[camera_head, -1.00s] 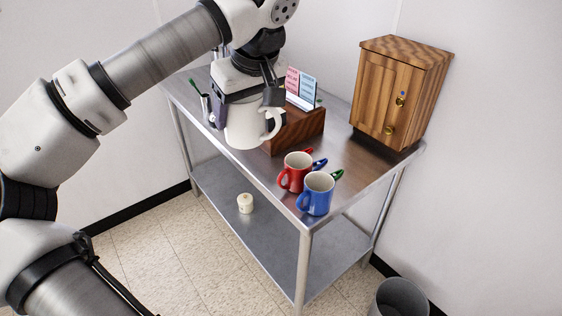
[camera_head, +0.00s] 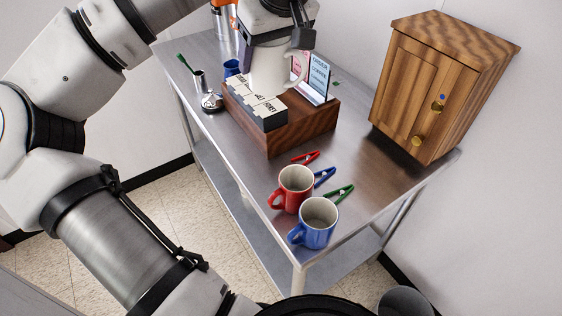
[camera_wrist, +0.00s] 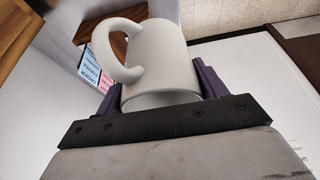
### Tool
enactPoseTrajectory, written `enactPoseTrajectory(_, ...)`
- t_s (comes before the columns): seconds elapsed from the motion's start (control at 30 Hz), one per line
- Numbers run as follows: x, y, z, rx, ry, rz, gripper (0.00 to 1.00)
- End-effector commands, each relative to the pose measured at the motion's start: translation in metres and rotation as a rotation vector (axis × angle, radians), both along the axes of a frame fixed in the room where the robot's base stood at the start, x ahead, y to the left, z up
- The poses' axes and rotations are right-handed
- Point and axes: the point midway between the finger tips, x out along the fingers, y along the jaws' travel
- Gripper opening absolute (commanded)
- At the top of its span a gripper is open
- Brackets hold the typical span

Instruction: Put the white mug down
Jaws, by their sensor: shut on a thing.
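The white mug (camera_head: 268,70) is held in my gripper (camera_head: 272,42), upright, in front of and above the wooden box in the head view. In the wrist view the mug (camera_wrist: 163,62) sits between the two dark fingers of my gripper (camera_wrist: 160,88), with its handle to the left. The gripper is shut on the mug. In the head view my wrist covers the mug's upper part. I cannot tell whether its base touches the box top or hangs above it.
The steel table (camera_head: 210,142) holds the wooden box (camera_head: 300,133) with cards, a red mug (camera_head: 294,188), a blue mug (camera_head: 314,222), and red, blue and green clips. A wooden cabinet (camera_head: 435,85) stands at right. Bare steel lies between the box and cabinet.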

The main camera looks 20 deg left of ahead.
Motion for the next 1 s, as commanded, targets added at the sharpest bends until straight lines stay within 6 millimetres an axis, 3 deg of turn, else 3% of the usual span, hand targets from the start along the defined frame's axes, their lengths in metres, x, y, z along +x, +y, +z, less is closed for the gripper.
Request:
enactPoseTrajectory(0.17,0.000,0.000,-0.007,0.000,0.000,0.000,0.32)
enactPoseTrajectory(0.7,-0.001,0.000,-0.129,0.000,0.000,-0.001,0.32)
enactPoseTrajectory(0.83,0.000,0.000,-0.148,-0.001,-0.001,0.000,0.32)
enactPoseTrajectory(1.0,0.000,0.000,-0.158,0.000,-0.001,0.000,0.32)
